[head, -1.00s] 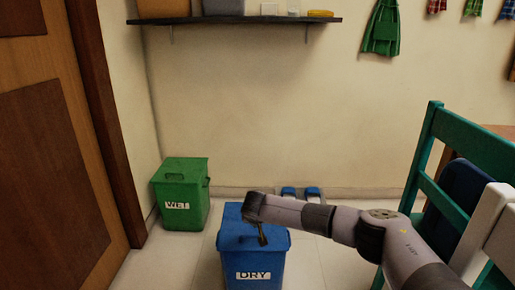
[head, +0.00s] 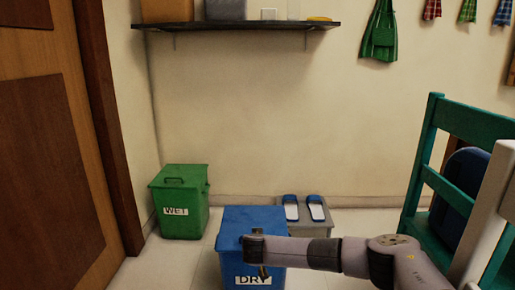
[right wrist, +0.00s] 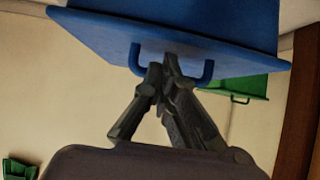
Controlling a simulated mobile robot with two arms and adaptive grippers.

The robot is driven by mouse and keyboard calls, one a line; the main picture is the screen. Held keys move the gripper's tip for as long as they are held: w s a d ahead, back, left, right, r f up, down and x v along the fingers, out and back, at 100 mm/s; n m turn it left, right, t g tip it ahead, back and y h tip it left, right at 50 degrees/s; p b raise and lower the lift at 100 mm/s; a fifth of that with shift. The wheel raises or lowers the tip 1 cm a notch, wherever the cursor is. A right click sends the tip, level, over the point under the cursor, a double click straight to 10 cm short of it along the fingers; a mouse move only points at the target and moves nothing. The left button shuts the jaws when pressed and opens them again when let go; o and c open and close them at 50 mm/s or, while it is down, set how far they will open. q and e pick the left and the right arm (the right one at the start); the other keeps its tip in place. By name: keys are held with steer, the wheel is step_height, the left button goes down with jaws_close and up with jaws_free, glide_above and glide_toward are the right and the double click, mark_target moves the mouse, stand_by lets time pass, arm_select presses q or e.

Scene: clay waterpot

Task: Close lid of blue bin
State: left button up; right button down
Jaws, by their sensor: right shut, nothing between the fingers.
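The blue bin (head: 225,262) with a "DRY" label stands on the floor, low in the middle of the head view. Its lid (head: 245,218) looks flat across the top. In the right wrist view the blue lid (right wrist: 110,38) fills the top, with a blue handle (right wrist: 207,72) on its edge. My right gripper (head: 263,274) is in front of the bin and partly covers its front and label. Its fingers (right wrist: 163,70) are shut and empty, over the middle of the handle. I cannot tell whether they touch it. My left gripper is not in view.
A green "WET" bin (head: 182,205) stands to the left, near the wooden door (head: 60,140). Slippers (head: 303,208) lie on a grey box (head: 318,229) behind the blue bin. A green chair (head: 425,170) is on the right. A shelf (head: 235,26) hangs above.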

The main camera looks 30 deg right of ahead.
stand_by(0.4)
step_height(320, 180, up, 10)
stand_by(0.6)
